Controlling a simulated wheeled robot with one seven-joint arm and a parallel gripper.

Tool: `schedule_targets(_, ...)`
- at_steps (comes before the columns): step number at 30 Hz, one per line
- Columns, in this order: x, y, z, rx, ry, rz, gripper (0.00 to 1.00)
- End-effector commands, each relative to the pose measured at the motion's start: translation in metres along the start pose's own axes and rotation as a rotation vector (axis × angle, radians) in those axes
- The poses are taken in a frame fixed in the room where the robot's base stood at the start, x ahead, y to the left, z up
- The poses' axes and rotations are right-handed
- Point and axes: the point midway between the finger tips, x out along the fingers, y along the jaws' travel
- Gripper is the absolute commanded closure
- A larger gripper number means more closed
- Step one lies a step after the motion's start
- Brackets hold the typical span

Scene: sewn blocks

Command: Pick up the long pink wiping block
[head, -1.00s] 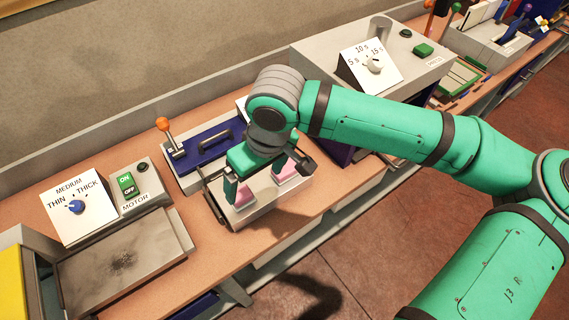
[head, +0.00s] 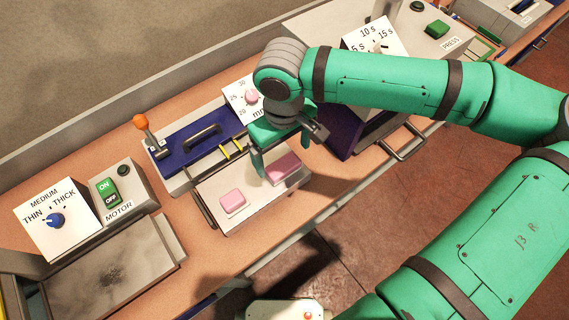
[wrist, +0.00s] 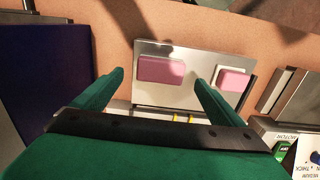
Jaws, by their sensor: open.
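The long pink block (head: 284,168) lies on the right part of a pale metal plate (head: 252,205). In the wrist view the long pink block (wrist: 161,69) shows between and beyond my fingers. A shorter pink block (head: 232,202) lies on the plate's left part, and in the wrist view this shorter block (wrist: 234,80) is to the right of my right finger. My gripper (head: 280,158) is open and empty, pointing down above the long block, whose back edge is partly hidden by a finger. It also shows in the wrist view (wrist: 158,82), with the fingers apart.
A dark blue unit with a black handle (head: 202,136) and an orange-knobbed lever (head: 141,122) stands behind the plate. A dial panel (head: 246,97) is behind my gripper. The motor switch box (head: 118,190) is at left. Bare bench shows in front of the plate.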

Motion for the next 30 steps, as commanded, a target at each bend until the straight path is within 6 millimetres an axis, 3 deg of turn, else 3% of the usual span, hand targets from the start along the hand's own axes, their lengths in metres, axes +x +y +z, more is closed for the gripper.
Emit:
schedule_targets(7, 0.017, 0.0, 0.0, -0.001, 0.0, 0.0, 0.08)
schedule_targets(16, 0.055, 0.003, 0.002, 0.005, 0.0, 0.0, 0.08)
schedule_targets(26, 0.061, 0.003, 0.002, 0.003, 0.001, 0.001, 0.08)
schedule_targets(30, 0.061, 0.003, 0.002, 0.003, 0.001, 0.001, 0.41)
